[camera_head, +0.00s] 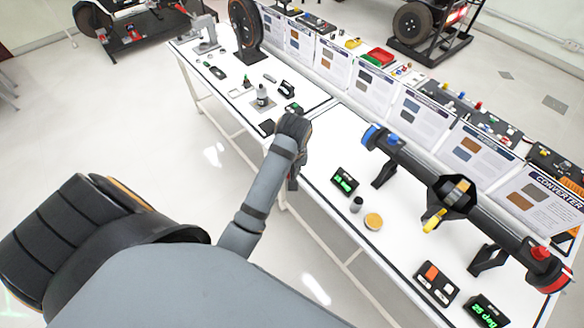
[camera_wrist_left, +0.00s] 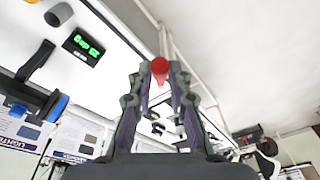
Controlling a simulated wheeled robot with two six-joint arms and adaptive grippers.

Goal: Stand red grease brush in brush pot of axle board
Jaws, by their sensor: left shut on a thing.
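My left gripper (camera_head: 292,180) hangs at the front edge of the white table, pointing down. In the left wrist view its fingers (camera_wrist_left: 159,88) are shut on a red-ended thing, which I take to be the red grease brush (camera_wrist_left: 160,68). Only its red end shows clearly; the rest is hidden between the fingers. A small dark grey cylinder, apparently the brush pot (camera_head: 356,204), stands upright on the table to the right of the gripper. It also shows in the left wrist view (camera_wrist_left: 59,14), apart from the gripper. My right gripper is not in view.
A green-lit display (camera_head: 344,181) and a yellow-topped round tin (camera_head: 373,221) stand near the pot. A long dark axle (camera_head: 455,196) on stands lies behind them. Information panels line the back.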

